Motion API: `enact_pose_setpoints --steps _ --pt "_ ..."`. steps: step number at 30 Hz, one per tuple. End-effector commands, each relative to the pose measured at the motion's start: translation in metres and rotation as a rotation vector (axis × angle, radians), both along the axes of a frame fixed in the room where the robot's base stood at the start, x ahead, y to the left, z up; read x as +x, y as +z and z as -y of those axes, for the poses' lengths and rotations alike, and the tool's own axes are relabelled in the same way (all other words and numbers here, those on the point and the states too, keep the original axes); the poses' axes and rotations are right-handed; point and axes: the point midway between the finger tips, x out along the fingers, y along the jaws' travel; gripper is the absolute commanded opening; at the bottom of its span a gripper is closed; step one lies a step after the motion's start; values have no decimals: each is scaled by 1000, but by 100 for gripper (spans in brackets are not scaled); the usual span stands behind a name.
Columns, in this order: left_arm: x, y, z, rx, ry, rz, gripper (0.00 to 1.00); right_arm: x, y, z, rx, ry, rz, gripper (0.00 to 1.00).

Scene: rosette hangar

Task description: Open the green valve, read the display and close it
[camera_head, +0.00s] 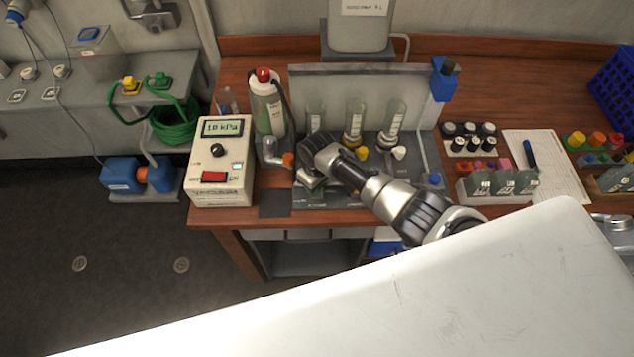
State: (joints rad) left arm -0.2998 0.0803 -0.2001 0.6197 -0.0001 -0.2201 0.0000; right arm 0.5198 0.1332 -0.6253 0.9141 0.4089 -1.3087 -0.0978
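A display (222,128) on a cream meter box (220,185) reads what looks like "10 kPa"; I cannot tell whether there is a decimal point. A green valve-like handle (160,79) sits on the grey bench at left, above a coiled green hose (175,122). My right gripper (308,180) is over the rack (400,190) on the wooden bench, in front of the leftmost glass tube (315,117). It hides whatever fitting is below that tube. Its fingers point down; whether they are open or gripping something is unclear. My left gripper is not visible.
A yellow handle (130,85) is beside the green one. The rack has a yellow knob (362,153) and a white knob (398,152). A red-capped cylinder (266,105) with an orange fitting stands left of my gripper.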

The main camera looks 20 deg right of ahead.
Motion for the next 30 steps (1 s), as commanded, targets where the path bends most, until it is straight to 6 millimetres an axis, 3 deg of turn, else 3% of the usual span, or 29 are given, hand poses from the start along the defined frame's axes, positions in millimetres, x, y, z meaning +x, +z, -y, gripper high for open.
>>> enact_pose_setpoints --steps 13,14,18,30 --pt "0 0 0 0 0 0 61 1 1 0 0 -13 2 12" --pt "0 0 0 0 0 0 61 1 1 0 0 -13 2 37" --pt "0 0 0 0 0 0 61 1 1 0 1 -12 2 58" --pt "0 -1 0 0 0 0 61 1 5 0 1 -10 2 61"
